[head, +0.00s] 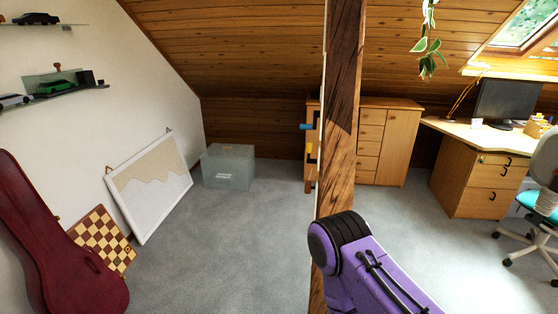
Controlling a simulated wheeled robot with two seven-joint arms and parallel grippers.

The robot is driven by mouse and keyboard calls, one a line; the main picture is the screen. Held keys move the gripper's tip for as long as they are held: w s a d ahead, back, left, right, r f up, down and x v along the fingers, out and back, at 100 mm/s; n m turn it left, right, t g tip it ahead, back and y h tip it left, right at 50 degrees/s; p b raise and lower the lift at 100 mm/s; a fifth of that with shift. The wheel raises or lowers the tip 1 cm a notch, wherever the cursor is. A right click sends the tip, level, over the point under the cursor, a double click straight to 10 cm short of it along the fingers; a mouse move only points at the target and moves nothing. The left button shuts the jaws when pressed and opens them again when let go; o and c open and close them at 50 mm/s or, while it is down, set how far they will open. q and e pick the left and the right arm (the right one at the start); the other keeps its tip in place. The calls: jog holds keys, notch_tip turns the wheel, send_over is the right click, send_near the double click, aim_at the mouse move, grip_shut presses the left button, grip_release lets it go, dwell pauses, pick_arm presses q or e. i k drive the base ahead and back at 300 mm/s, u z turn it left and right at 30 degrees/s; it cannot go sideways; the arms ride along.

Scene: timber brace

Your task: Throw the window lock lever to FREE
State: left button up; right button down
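No FREE marking is readable. My purple arm comes in from the lower right in front of the post, but neither gripper is in view.
The upright timber post (341,100) divides the room. A cabinet (390,140), desk (455,130) and chair (545,205) stand to the right. A clear box (228,167), framed board (150,185), chessboard (103,240) and red guitar case (50,235) are left. The carpet between is open.

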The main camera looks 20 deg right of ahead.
aim_at(309, 145)
jog(key=u, duration=0.4)
jog(key=i, duration=1.9)
jog(key=z, duration=1.4)
jog(key=i, duration=0.75)
jog(key=z, duration=0.8)
